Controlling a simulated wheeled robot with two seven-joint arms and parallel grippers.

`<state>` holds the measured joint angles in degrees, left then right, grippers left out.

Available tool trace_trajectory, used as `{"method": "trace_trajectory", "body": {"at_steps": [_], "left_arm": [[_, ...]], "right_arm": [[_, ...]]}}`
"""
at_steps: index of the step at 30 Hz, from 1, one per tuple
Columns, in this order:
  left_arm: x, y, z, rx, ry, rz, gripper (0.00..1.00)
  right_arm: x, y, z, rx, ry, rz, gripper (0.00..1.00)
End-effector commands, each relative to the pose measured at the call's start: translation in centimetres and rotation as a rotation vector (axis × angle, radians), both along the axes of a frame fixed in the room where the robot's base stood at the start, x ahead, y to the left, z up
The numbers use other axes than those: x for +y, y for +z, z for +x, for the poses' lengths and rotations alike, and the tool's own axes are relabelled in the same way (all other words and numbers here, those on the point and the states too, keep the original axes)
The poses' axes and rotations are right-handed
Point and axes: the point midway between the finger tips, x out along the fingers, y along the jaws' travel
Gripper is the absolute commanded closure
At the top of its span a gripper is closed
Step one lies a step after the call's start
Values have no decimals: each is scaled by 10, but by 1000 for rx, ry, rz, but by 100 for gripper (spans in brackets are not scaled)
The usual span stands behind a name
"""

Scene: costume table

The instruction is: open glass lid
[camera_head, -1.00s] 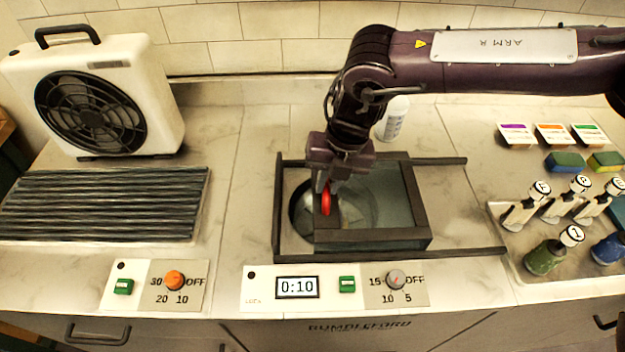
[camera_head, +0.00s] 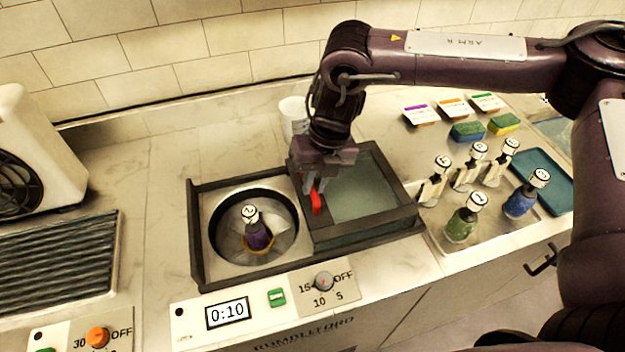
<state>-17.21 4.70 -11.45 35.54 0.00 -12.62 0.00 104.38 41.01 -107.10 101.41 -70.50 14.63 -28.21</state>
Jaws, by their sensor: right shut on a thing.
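The glass lid (camera_head: 362,190) is a dark-framed sliding pane. It sits at the right side of its frame, and the round well (camera_head: 225,222) at the left is uncovered. A purple bottle (camera_head: 258,236) with a white numbered cap stands in the well. My right gripper (camera_head: 314,196) is shut on the red handle (camera_head: 317,204) at the lid's left edge. Its fingers partly hide the handle. My left gripper is not in view.
A panel with a 0:10 display (camera_head: 227,313), green button (camera_head: 276,298) and grey knob (camera_head: 324,281) lies in front. A tray (camera_head: 492,229) with several capped bottles stands at right. A white cup (camera_head: 294,117) is behind the lid. A fan (camera_head: 30,150) is at left.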

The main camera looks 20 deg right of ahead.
Motion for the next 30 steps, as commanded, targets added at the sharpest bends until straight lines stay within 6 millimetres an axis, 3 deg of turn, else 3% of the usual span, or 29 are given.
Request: {"method": "trace_trajectory", "body": {"at_steps": [3, 4, 8, 19, 30], "left_arm": [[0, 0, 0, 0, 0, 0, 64], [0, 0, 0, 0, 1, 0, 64], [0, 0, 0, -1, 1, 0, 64], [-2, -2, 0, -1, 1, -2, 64], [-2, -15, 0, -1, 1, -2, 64]], "right_arm": [[1, 1, 1, -3, 0, 2, 100], [1, 1, 1, -3, 0, 2, 82], [1, 1, 1, -2, 1, 1, 65], [0, 6, 1, -3, 0, 3, 64], [-12, 62, 1, -4, -1, 2, 64]]}}
